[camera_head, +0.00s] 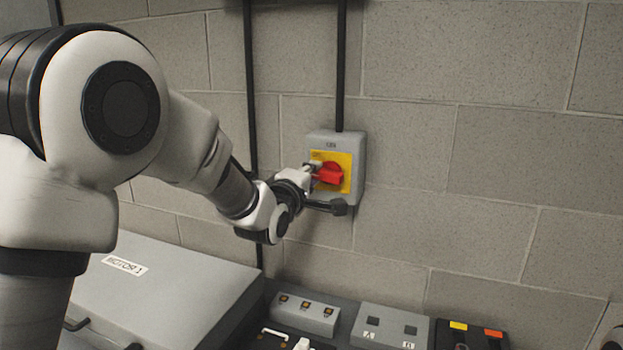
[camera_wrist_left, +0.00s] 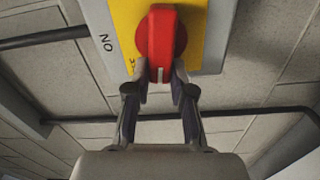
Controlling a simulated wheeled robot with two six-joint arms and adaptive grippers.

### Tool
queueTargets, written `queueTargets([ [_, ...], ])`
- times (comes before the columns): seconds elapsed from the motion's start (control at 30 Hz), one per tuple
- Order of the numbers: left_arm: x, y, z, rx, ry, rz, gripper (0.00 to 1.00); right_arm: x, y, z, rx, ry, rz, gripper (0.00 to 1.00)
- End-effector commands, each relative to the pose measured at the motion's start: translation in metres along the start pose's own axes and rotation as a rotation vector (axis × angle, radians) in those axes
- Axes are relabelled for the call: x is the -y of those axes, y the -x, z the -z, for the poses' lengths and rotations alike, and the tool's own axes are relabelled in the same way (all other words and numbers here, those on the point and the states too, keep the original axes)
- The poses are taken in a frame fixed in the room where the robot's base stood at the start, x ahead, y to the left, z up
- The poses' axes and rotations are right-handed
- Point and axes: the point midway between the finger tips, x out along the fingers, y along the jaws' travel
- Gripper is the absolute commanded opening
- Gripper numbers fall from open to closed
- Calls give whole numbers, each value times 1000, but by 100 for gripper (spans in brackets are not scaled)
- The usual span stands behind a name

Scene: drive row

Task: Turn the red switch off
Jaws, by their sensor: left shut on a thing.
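The red switch (camera_head: 329,174) is a rotary handle on a yellow plate (camera_head: 344,160), set in a grey box on the block wall. My left gripper (camera_head: 314,177) is at the switch, coming from the left. In the left wrist view the red handle (camera_wrist_left: 160,45) stands between the two fingertips of my left gripper (camera_wrist_left: 160,82), which are shut on its near end. A white mark shows on that end of the handle. The word ON is on the box beside the plate. My right gripper is not in view.
Dark conduits (camera_head: 340,70) run down the wall above and left of the box. Below stand a grey cabinet labelled MOTOR 1 (camera_head: 150,290), a small box with several buttons (camera_head: 304,313), a grey box marked A and B (camera_head: 391,330) and a dark box (camera_head: 470,336).

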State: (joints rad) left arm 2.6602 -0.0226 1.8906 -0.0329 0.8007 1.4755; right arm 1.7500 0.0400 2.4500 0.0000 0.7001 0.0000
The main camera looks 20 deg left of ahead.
Motion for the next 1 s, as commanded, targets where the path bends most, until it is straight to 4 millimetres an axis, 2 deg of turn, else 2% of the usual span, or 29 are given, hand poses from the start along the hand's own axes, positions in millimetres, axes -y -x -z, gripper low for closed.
queueTargets([
  [0.33,1,0,0,1,136,-5,0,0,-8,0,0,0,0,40],
  [0.83,0,0,0,0,154,-7,0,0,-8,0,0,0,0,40],
  [0.87,0,0,0,0,154,-7,33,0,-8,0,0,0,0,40],
  [0.9,0,0,0,0,154,-7,48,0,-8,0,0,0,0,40],
  [1.0,1,0,0,0,154,-5,48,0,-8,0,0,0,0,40],
])
